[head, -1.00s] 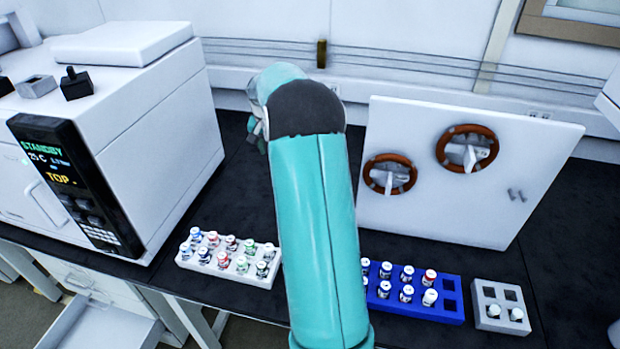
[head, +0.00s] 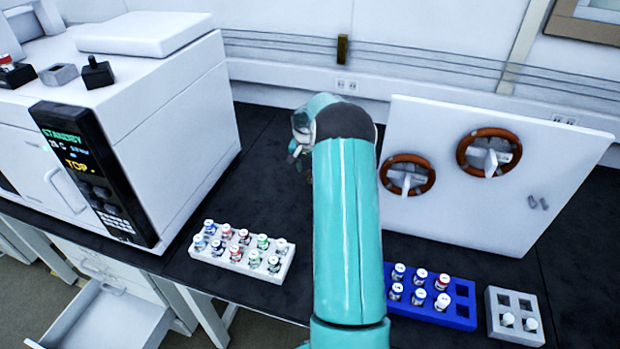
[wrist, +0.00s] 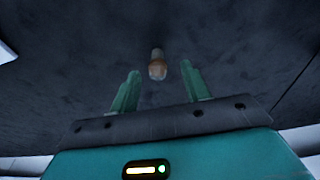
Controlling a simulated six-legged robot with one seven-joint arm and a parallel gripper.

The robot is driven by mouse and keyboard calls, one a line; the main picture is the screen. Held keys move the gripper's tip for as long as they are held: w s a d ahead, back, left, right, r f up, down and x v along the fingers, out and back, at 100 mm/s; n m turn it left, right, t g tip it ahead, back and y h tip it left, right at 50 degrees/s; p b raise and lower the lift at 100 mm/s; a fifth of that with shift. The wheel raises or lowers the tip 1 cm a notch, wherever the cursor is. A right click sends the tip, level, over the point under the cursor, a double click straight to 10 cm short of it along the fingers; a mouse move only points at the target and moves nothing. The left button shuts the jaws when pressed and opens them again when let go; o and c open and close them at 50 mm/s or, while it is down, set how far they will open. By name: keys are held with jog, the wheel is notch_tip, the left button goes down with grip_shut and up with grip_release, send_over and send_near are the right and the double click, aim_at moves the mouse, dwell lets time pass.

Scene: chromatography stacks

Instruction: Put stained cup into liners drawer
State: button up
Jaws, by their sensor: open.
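A small cup-like piece (wrist: 158,66), pale with a brownish-orange end, lies on the dark bench top in the wrist view; it looks like the stained cup. My gripper (wrist: 160,72) is open and empty, its two green fingers on either side of the line to the cup, which is ahead of the fingertips.
A white instrument (head: 150,110) with a display stands at left. A white vial rack (head: 215,262), a blue rack (head: 465,312) and a grey rack (head: 495,325) line the front edge. A white panel (head: 560,160) with two brown-rimmed dials stands at right.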

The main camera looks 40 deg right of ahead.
aim_at(310, 172)
jog(key=f, duration=0.4)
jog(key=shift+d, duration=0.4)
jog(key=shift+c, duration=0.2)
grip_shut()
jog(key=shift+r, duration=0.15)
